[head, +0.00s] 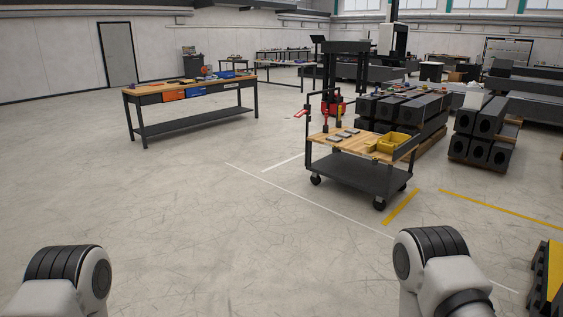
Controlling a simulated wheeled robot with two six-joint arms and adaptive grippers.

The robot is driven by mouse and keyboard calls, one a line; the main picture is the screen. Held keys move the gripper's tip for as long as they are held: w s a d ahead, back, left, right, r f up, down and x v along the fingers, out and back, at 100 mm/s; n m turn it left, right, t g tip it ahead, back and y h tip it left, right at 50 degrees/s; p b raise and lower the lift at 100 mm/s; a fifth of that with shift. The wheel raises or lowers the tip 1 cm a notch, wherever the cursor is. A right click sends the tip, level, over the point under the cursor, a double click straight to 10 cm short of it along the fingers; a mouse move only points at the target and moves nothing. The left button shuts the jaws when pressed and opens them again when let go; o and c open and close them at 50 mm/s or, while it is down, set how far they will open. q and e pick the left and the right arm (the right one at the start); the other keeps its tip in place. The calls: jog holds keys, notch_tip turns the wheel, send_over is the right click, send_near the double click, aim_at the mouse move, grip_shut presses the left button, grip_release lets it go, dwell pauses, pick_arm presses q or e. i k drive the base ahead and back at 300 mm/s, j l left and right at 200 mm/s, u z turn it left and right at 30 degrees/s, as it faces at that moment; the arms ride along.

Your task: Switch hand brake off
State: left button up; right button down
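A wheeled cart (352,173) with a light wooden top and a dark lower shelf stands right of the middle of the head view, some way ahead of me. It has an upright dark handle frame at its left end. No hand brake can be made out at this distance. Behind the cart, a red and black lifting device (331,106) shows partly. Only my arm links show at the bottom left and bottom right. Both grippers are out of view.
A yellow bin (393,142) and small grey blocks lie on the cart. A workbench (190,122) stands at the left back. Stacked black granite beams (480,152) block the right. Yellow lines (500,208) mark the floor. Open concrete floor lies ahead and left.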

aim_at(303, 111)
jog(key=i+z, duration=0.1)
jog(key=i, duration=5.1)
jog(key=i+l+u, duration=0.1)
jog(key=i, duration=1.05)
jog(key=i+l, duration=0.1)
jog(key=i, duration=1.1)
